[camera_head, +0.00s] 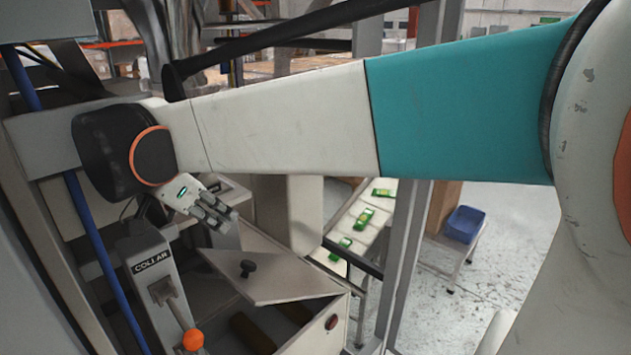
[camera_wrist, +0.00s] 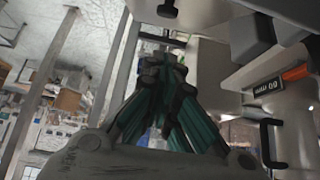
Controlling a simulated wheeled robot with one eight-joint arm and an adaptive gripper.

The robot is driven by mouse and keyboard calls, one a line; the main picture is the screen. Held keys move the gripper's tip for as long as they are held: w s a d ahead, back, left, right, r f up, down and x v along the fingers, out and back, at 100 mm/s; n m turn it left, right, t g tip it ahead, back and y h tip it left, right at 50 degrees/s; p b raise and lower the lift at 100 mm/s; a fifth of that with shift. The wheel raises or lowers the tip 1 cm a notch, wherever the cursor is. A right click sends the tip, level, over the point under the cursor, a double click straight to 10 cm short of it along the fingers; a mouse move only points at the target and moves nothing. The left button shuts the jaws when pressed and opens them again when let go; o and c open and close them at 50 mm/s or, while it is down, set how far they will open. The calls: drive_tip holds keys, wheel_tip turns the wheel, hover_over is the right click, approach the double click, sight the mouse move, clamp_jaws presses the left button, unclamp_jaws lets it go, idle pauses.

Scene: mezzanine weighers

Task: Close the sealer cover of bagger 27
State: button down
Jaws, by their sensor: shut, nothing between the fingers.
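No bagger number is readable.
An orange-knobbed lever (camera_head: 192,338) on a post marked "COLLAR" (camera_head: 150,262) stands left of the box. A grey upright (camera_head: 405,255) and a conveyor with green packs (camera_head: 345,240) are to the right. A black handle (camera_wrist: 268,145) shows in the wrist view.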

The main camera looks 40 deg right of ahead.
sight(234, 276)
drive_tip(key=w+d+r+g+y+p, duration=0.1)
drive_tip(key=d+r+y+p, duration=0.15)
drive_tip(key=d+y, duration=0.45)
drive_tip(key=shift+h, duration=0.6)
drive_tip(key=shift+w+a+f+p, duration=0.1)
drive_tip(key=shift+f+p, duration=0.6)
drive_tip(key=shift+f, duration=2.65)
drive_tip(key=shift+w+a+f+p, duration=0.1)
drive_tip(key=shift+f+p, duration=0.55)
drive_tip(key=shift+f, duration=2.65)
drive_tip(key=a+f+b, duration=0.1)
drive_tip(key=a+f, duration=0.1)
drive_tip(key=a+f+b, duration=0.1)
drive_tip(key=f+b, duration=0.1)
drive_tip(key=s+a+f+b, duration=0.1)
drive_tip(key=a+f+b, duration=0.1)
drive_tip(key=shift+a+f, duration=0.3)
